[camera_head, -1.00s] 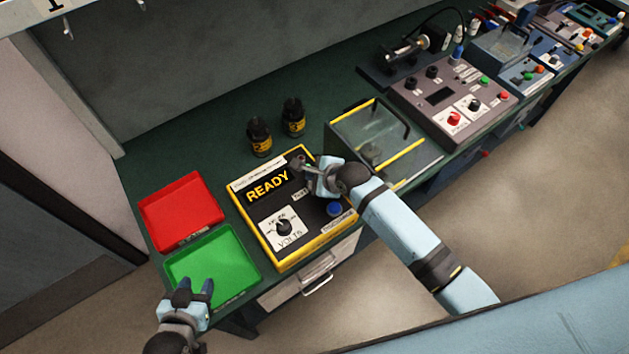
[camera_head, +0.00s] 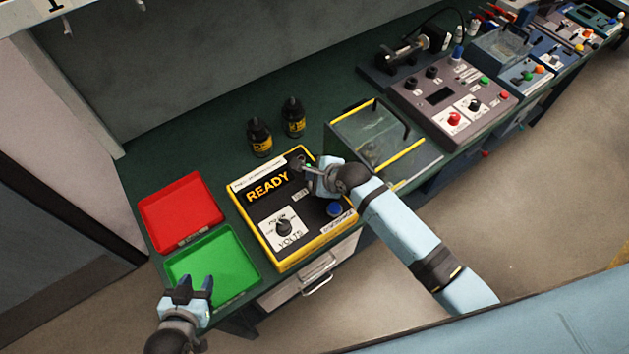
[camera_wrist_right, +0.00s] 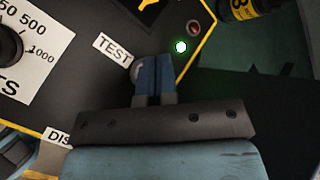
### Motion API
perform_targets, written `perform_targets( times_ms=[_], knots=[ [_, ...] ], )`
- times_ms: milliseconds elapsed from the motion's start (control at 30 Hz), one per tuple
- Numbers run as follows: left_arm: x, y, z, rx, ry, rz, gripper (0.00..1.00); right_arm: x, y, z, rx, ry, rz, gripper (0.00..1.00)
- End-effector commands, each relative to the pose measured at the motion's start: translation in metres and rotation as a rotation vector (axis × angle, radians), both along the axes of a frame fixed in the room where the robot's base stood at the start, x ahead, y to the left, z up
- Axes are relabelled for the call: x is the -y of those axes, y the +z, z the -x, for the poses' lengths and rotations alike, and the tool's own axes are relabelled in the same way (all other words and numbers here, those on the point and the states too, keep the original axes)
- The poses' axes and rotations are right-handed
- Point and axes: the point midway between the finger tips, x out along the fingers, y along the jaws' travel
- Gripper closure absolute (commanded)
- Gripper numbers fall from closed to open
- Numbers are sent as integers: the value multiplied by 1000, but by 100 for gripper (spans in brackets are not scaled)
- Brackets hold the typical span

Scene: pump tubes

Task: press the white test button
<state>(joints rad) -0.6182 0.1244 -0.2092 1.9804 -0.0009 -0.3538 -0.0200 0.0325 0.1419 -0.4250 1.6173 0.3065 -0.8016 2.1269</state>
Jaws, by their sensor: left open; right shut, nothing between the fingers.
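The tester is a yellow-edged box with a black panel (camera_head: 262,208) whose display reads READY. In the right wrist view a TEST label (camera_wrist_right: 114,47) is beside a round pale button (camera_wrist_right: 136,70), mostly hidden behind my fingertips. My right gripper (camera_wrist_right: 152,60) is shut and empty, its tips over the button; I cannot tell whether they touch it. In the head view the right gripper (camera_head: 312,172) covers that spot. A small green lamp (camera_wrist_right: 180,46) is lit near the fingertips. My left gripper (camera_head: 190,288) is open and empty over the green tray's front edge.
A red tray (camera_head: 181,208) and a green tray (camera_head: 215,262) lie left of the tester. Two dark bottles (camera_head: 260,138) stand behind it. A blue button (camera_head: 334,209) and a volts knob (camera_head: 284,228) are on its panel. A clear-sided box (camera_head: 375,140) stands to its right.

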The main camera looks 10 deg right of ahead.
Motion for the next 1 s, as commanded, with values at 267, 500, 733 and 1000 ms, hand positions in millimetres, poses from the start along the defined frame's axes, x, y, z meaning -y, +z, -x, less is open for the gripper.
perform_targets(
  times_ms=[267, 500, 733, 1000],
  knots=[
    [0, -3, 5, -9, 0, -1, 57, 0, 0, 0, 0, 0, 0, 100],
    [-1, -5, 9, -17, -2, -3, 57, 0, 0, 0, 0, 0, 0, 100],
    [-1, -3, 9, -16, -2, -3, 57, 0, -2, 0, -2, -1, 0, 100],
    [-1, 2, 3, -5, -2, -2, 57, 0, -9, 0, 0, -1, -1, 100]
  ],
)
